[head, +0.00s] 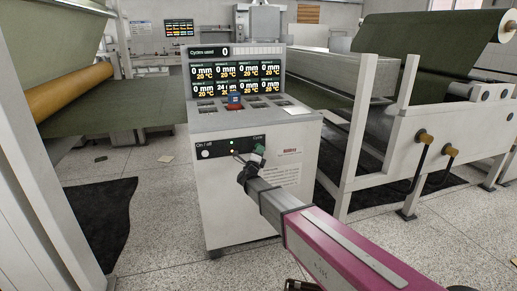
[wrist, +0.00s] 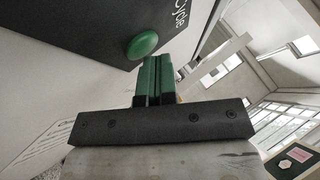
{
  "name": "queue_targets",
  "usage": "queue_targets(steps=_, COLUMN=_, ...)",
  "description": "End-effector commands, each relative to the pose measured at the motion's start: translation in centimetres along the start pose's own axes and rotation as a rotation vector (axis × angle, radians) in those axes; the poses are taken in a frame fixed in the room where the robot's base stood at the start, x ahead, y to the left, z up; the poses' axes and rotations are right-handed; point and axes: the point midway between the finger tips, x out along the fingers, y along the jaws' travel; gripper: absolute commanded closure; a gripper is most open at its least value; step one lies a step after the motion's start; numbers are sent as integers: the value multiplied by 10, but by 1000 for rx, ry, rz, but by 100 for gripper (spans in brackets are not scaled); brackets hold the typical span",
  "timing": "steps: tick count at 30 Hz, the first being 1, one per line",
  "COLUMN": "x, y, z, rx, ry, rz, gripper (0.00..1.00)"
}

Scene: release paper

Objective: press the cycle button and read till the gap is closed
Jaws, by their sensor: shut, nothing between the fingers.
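A white console (head: 240,200) carries a dark panel with "On / off" and "Cycle" labels. The green round cycle button (wrist: 143,45) stands out from the dark panel (wrist: 90,22) in the wrist view. My gripper (head: 260,150) is at the panel's right end, under the "Cycle" label, hiding the button in the head view. In the wrist view its green fingers (wrist: 157,62) are shut and empty, just beside the button; I cannot tell whether they touch it. The display (head: 236,72) reads "Cycles used 0". Most windows show 0 mm, 20 °C; one in the lower row seems to read 24 µm.
A roller machine with dark green web (head: 420,55) stands right; another roll (head: 80,90) is left. A dark mat (head: 98,215) lies on the floor.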

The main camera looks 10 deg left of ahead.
Motion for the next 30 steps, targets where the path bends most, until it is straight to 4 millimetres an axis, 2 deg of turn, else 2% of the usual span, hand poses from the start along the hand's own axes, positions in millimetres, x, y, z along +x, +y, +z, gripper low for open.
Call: queue_targets(steps=30, x=-8, y=-6, z=-5, rx=0, ry=0, rz=0, gripper=100)
